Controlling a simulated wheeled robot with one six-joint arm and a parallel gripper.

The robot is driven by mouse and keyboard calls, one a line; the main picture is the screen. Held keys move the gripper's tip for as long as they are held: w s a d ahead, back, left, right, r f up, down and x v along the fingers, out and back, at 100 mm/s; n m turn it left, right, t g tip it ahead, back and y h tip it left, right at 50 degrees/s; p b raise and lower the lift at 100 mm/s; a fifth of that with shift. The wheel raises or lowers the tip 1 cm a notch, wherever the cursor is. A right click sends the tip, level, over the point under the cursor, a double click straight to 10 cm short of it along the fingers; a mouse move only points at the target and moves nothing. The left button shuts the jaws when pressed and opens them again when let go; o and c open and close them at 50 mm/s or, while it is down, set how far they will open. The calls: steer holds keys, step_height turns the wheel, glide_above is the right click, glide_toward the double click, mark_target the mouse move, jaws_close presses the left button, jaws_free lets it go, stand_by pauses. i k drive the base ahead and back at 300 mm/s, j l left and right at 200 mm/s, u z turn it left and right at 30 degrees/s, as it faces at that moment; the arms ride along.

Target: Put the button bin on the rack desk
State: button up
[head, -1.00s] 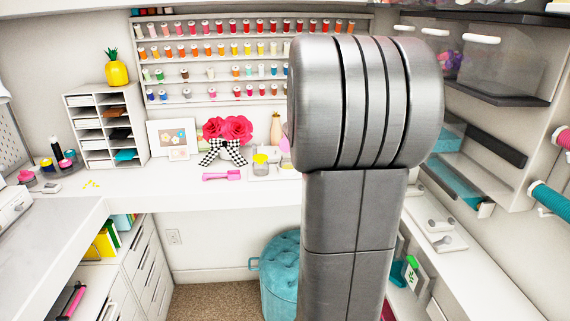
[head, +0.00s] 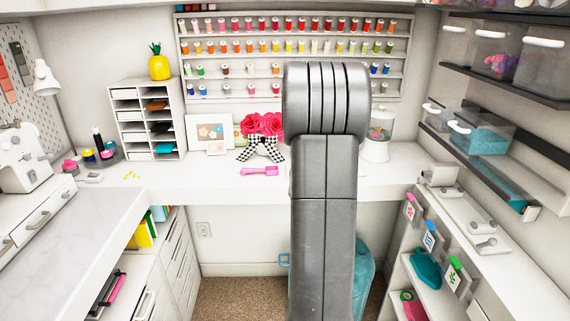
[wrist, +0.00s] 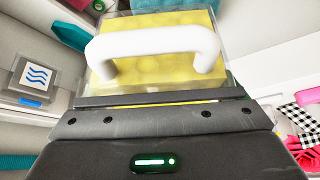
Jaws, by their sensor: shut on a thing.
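A clear bin with yellow contents (wrist: 155,68) and a white handle fills the top middle of the wrist view; I take it for the button bin. My gripper (wrist: 160,100) is shut on it, with the bin just beyond the dark gripper body. The fingertips are not clearly seen. In the head view my arm stands upright in the middle and hides both gripper and bin. The white rack desk (head: 220,187) runs along the back wall below the thread rack (head: 235,60). My arm covers part of the desk.
The desk holds a cubby organizer (head: 148,120), pink roses with a checked bow (head: 261,140), a pink tool (head: 259,171) and a jar (head: 376,135). Shelves with bins (head: 480,135) line the right wall. A teal stool (head: 364,275) stands under the desk. Bare desk shows at front left.

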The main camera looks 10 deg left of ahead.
mark_target(216, 166)
steer(key=i+u, duration=0.1)
steer(key=u, duration=1.25)
